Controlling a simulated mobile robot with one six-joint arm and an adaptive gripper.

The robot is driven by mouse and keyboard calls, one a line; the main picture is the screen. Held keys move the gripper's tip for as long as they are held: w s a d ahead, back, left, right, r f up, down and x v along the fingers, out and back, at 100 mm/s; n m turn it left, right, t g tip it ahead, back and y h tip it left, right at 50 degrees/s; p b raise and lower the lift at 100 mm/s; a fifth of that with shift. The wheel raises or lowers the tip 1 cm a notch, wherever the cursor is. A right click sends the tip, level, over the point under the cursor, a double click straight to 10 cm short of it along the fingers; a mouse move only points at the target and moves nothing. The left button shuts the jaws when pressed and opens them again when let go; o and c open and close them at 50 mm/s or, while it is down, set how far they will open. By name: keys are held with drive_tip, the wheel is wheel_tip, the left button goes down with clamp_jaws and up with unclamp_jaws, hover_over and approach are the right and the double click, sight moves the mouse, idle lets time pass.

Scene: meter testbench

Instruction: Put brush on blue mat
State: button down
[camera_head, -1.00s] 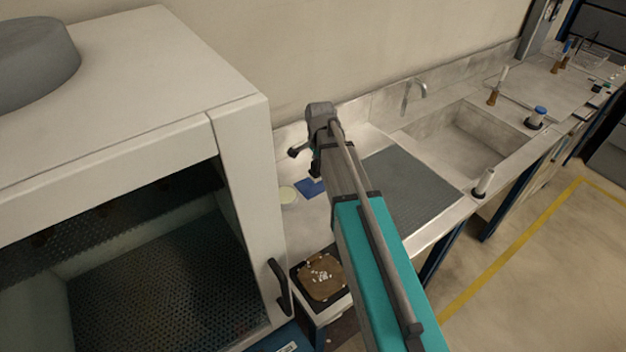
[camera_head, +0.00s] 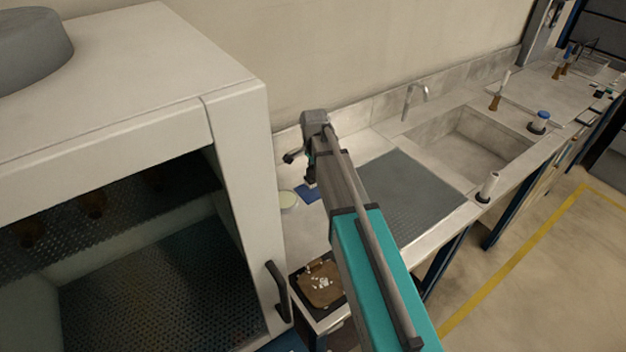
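A small blue mat (camera_head: 307,194) lies on the pale counter just left of my arm, partly covered by it. My gripper (camera_head: 311,176) is mostly hidden behind my own wrist and shows only as a small dark shape above the mat's edge. I cannot tell whether its fingers are open or whether it holds anything. No brush can be made out for certain. A slim upright item with a brown base and pale top (camera_head: 495,102) stands behind the sink, too small to identify.
A large fume cabinet (camera_head: 235,140) stands close on the left. A pale round dish (camera_head: 288,199) is beside the mat. A balance-like tray with white bits (camera_head: 321,284) sits below. A grey ribbed board (camera_head: 410,195), a sink (camera_head: 465,140) and a white cylinder (camera_head: 488,187) lie right.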

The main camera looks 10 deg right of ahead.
sight(313, 179)
drive_tip(key=shift+w+a+f+b, duration=0.1)
drive_tip(key=shift+w+f+b, duration=0.2)
drive_tip(key=shift+f, duration=0.25)
drive_tip(key=shift+s+f+b, duration=0.1)
drive_tip(key=shift+f+b, duration=1.15)
drive_tip(key=shift+f, duration=0.15)
drive_tip(key=shift+c, duration=2)
unclamp_jaws()
drive_tip(key=shift+r, duration=0.25)
wheel_tip(313, 179, up, 12)
drive_tip(key=p, duration=1.2)
drive_tip(key=shift+s, duration=0.1)
